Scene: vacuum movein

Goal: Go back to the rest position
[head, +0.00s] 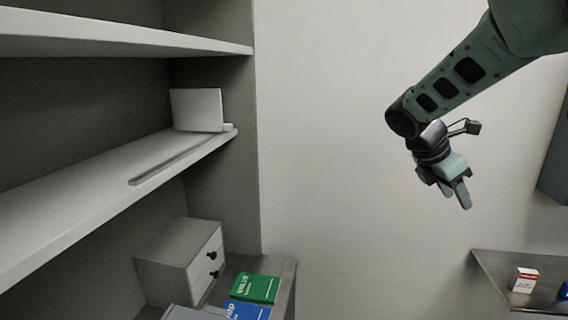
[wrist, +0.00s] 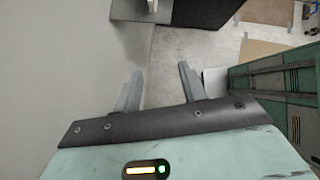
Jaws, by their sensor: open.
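My gripper (head: 457,197) hangs in the air at the right of the head view, fingers pointing down and to the right. It is clear of the shelves and the surface below. In the wrist view my gripper (wrist: 158,88) has its two fingers spread apart with nothing between them. Beyond the fingers the wrist view shows a pale wall and the floor (wrist: 200,55).
A shelf unit (head: 120,165) fills the left, holding a white panel (head: 197,110). Below are a small drawer box (head: 180,255), a green book (head: 255,288) and a blue book (head: 243,311). A table (head: 500,272) at lower right bears a red-white box (head: 524,280).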

